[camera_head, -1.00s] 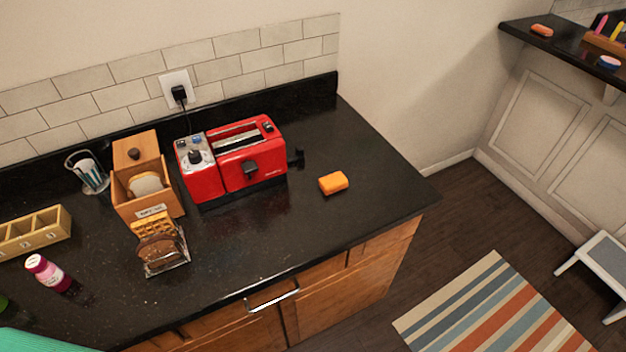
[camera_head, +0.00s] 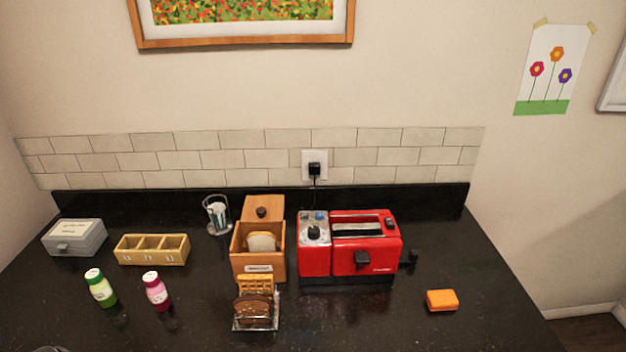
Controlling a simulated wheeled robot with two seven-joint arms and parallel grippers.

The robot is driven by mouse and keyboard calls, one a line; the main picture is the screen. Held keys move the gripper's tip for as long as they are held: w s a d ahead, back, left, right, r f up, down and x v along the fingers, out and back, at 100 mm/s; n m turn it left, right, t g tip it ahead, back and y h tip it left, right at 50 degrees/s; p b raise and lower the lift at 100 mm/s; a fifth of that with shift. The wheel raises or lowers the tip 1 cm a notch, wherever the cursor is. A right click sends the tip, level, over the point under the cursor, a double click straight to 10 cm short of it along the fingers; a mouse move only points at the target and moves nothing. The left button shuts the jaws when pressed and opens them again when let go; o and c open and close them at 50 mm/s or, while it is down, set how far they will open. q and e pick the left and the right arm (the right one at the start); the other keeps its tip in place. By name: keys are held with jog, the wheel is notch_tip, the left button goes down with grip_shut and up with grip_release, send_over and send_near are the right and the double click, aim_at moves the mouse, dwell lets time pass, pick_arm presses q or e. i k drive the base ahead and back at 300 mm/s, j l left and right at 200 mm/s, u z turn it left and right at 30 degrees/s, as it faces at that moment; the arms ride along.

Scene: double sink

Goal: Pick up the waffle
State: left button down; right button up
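The waffle (camera_head: 257,284) is golden with a grid pattern. It stands upright in a small clear rack (camera_head: 258,325) on the black counter, behind a dark brown bread slice (camera_head: 254,309) that hides its lower part. The rack is in front of a wooden bread box (camera_head: 277,260). Neither of my grippers shows in the head view.
A red toaster (camera_head: 366,243) stands right of the bread box, with an orange sponge-like block (camera_head: 442,300) farther right. A green-and-white bottle (camera_head: 101,289), a pink bottle (camera_head: 156,292), a compartment tray (camera_head: 152,262) and a grey box (camera_head: 75,238) are left. Counter right of the rack is clear.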

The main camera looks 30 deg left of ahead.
aim_at(248, 283)
jog(key=u, duration=1.3)
jog(key=j+u, duration=0.1)
jog(key=j, duration=0.3)
jog(key=i+j+u, duration=0.1)
jog(key=j, duration=0.25)
